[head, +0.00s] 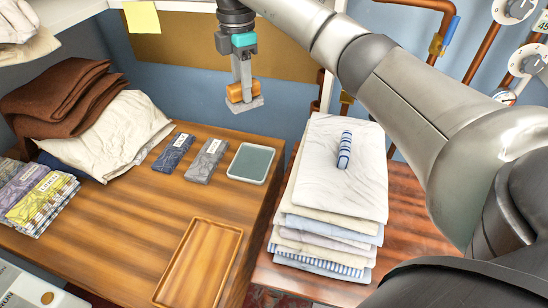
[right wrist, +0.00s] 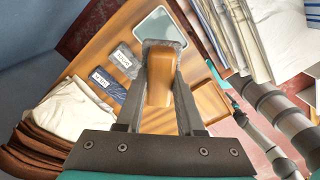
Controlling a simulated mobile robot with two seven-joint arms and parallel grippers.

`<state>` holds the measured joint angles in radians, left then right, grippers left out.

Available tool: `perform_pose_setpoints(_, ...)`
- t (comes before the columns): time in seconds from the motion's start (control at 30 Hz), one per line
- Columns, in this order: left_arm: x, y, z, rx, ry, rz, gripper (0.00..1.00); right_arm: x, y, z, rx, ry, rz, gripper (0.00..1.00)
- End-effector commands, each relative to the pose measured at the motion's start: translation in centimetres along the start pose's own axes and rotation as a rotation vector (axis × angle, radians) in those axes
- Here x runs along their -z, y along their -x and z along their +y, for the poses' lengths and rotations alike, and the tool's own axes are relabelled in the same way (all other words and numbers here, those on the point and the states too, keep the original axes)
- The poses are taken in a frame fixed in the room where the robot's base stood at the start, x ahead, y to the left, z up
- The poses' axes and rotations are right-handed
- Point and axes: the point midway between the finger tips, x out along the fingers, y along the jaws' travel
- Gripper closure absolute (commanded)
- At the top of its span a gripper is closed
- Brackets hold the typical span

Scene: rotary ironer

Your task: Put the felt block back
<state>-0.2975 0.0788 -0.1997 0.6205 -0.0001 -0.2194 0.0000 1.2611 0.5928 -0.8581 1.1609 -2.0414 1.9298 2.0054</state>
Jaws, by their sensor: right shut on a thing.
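The felt block, an orange-tan wooden grip (head: 236,92) over a grey felt pad (head: 246,105), is held by my right gripper (head: 241,82). An empty wooden tray (head: 198,266) lies nearer the front.
Two labelled cloth bundles, blue (head: 174,152) and grey (head: 206,160), lie left of the pale-rimmed tray. Brown and cream cloths (head: 120,130) heap at the left. A tall stack of folded linen (head: 328,210), with a blue striped roll on top, stands right. Pipes (head: 482,50) run up the wall.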

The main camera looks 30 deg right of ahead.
Motion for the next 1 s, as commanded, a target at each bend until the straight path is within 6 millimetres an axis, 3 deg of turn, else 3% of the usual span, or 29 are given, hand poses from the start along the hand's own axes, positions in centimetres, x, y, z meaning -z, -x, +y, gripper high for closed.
perform_pose_setpoints(0.17, -0.1, -0.4, 0.0, 0.000, 0.000, -0.001, 0.19, 0.5, -0.7, -0.1, 0.001, -0.010, -0.004, 1.00)
perform_pose_setpoints(0.6, -0.4, -2.2, 0.1, 0.000, 0.000, -0.003, 0.19, 0.4, -11.7, -0.1, 0.003, -0.012, -0.004, 1.00)
perform_pose_setpoints(1.0, -0.5, -2.9, -0.2, 0.004, 0.000, -0.002, 0.19, 0.4, -15.5, -0.1, 0.000, -0.010, -0.003, 1.00)
